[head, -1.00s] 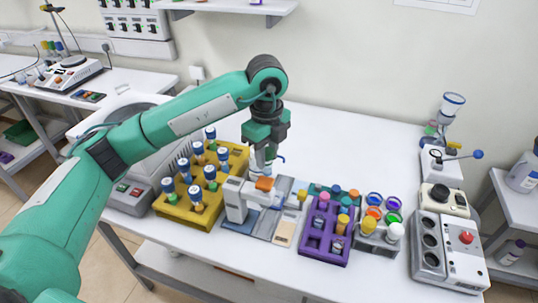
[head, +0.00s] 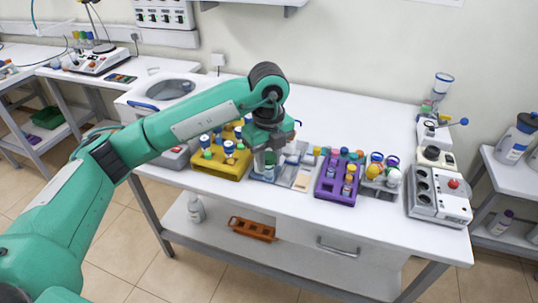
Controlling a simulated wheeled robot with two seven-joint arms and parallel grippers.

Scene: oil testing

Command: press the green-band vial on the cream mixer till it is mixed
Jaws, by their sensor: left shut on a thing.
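My left gripper (head: 268,152) is over the bench between the yellow rack and the pale flat tray. It is shut on a small vial; a green patch shows just below the fingers, so it appears to be the green-band vial (head: 270,158), mostly hidden by the gripper. The cream mixer (head: 436,157), a small cream box with a black round top, stands at the right end of the bench, well apart from the gripper. My right gripper is not in view.
The yellow rack (head: 217,166) holds several blue-capped vials. A grey block with a red button (head: 440,197) stands in front of the mixer. The bench behind the racks is clear.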

